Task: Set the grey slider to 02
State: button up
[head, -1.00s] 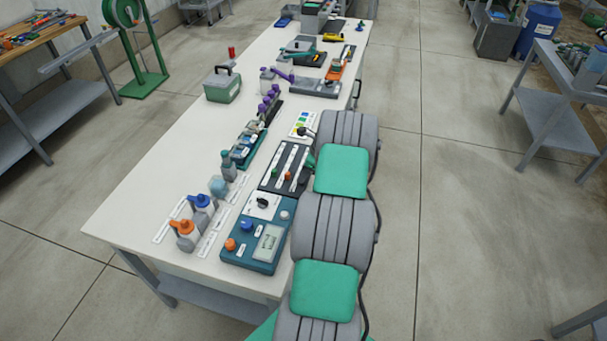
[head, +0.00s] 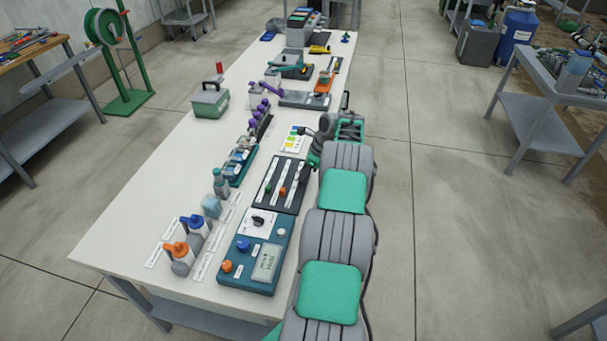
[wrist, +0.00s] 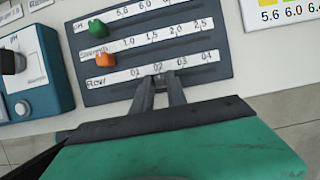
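The dark slider panel (wrist: 150,45) fills the upper middle of the wrist view, with three labelled rows. The green slider (wrist: 97,27) is on the top row and the orange slider (wrist: 105,60) is on the middle row, both toward the left. The lowest row carries the labels 01 to 04. My gripper (wrist: 161,80) reaches over the panel's near edge, its two dark fingertips close together just below 02. I cannot clearly make out the grey slider; the fingers cover that part of the row. In the head view the panel (head: 276,205) lies on the white table.
A teal control box (head: 262,277) with knobs and a display stands beside the panel. A colour chart card (head: 293,138) lies on its other side. The table's left part is mostly clear.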

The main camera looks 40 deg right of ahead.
jog(key=o, duration=0.5)
jog(key=shift+c, duration=0.2)
jog(key=v, duration=0.8)
